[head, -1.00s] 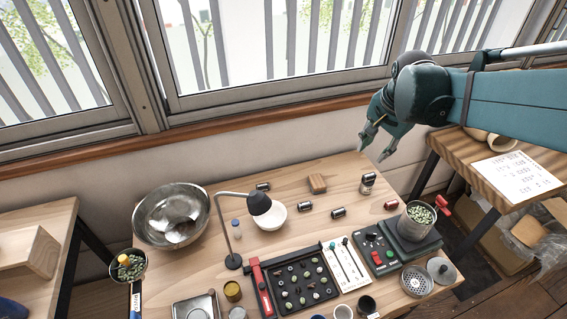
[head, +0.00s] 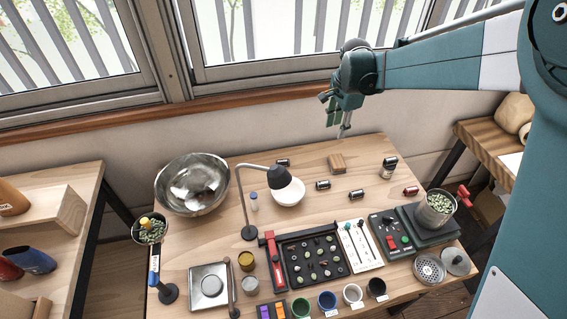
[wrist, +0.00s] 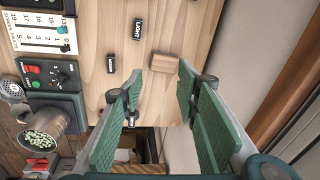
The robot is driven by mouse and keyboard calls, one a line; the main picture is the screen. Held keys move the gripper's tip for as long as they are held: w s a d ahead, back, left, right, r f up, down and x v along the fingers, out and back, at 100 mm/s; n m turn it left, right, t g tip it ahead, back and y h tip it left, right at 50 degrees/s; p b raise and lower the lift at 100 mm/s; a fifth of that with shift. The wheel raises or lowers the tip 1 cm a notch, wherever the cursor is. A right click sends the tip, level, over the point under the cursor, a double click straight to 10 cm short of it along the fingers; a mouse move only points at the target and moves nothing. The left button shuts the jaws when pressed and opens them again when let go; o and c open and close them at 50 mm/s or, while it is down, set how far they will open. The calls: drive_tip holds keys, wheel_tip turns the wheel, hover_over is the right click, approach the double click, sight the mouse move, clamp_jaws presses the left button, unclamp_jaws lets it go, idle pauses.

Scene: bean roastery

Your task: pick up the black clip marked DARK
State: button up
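Several small dark clips lie on the wooden table. In the head view one black clip (head: 283,162) is at the back left, one (head: 322,184) is in the middle, and one (head: 356,195) is right of it. A dark piece with a pale label (head: 389,168) is at the back right. In the wrist view one black clip (wrist: 138,29) reads LIGHT, and another (wrist: 111,65) has an unreadable label. I cannot read DARK anywhere. My gripper (head: 336,124) is open and empty, above the table's back edge; its spread fingers (wrist: 162,78) fill the lower wrist view.
A wooden block (head: 337,163) lies below my gripper. A red clip (head: 411,191) is to the right, near a cup of beans (head: 435,208) on a scale. A lamp (head: 278,177), a steel bowl (head: 192,184) and a bean tray (head: 315,257) crowd the left and front.

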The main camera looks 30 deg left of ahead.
drive_tip(key=a+f+m, duration=0.1)
drive_tip(key=a+f, duration=1)
drive_tip(key=a, duration=0.2)
drive_tip(key=m+g+h, duration=0.1)
hover_over(283, 161)
wheel_tip(283, 161, down, 9)
drive_tip(key=shift+r, duration=0.1)
drive_tip(key=shift+f, duration=1.35)
drive_tip(key=shift+a+f+b, duration=0.1)
drive_tip(key=shift+f+b, duration=0.25)
drive_tip(key=shift+f, duration=2.25)
